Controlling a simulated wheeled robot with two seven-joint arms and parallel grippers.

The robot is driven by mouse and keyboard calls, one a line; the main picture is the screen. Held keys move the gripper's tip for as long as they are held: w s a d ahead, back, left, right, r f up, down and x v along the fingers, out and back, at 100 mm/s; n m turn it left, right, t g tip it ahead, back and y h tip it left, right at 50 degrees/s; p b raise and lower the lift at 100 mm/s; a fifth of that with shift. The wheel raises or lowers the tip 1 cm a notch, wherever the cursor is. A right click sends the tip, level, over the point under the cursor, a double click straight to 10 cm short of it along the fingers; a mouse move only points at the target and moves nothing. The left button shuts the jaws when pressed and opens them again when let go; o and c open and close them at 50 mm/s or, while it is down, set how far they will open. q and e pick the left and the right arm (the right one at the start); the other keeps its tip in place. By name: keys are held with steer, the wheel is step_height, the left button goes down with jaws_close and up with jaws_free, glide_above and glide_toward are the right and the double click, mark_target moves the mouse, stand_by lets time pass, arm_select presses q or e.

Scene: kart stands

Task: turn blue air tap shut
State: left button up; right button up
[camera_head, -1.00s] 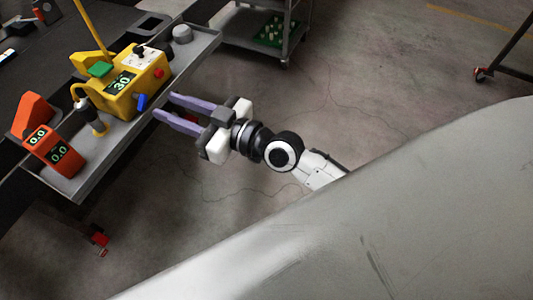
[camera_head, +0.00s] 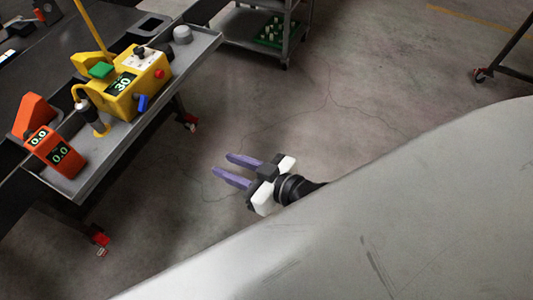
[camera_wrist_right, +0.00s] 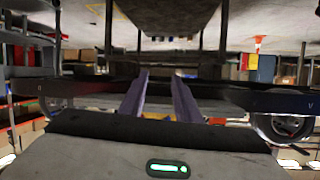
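The blue air tap (camera_head: 142,103) is a small blue lever on the front of the yellow box (camera_head: 130,90), which stands on the grey tray of the stand at the upper left. My right gripper (camera_head: 229,167) is open and empty, out over the floor to the right of and below the tap in the picture, clearly apart from it. Its two purple fingers also show, spread apart, in the right wrist view (camera_wrist_right: 160,85). The blue tap cannot be made out in the right wrist view. My left gripper is not in view.
An orange device (camera_head: 46,140) with two displays stands at the near left of the grey tray (camera_head: 75,185). A grey knob (camera_head: 182,34) is at its far end. A shelf cart (camera_head: 262,30) stands behind. The floor (camera_head: 340,110) is free to the right of the stand.

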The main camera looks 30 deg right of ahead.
steer(key=s+d+f+m+g+h, duration=0.2)
steer(key=s+d+f+h, duration=0.1)
steer(key=s+f, duration=0.6)
steer(key=shift+d+f+g, duration=0.4)
steer(key=shift+d+f, duration=0.3)
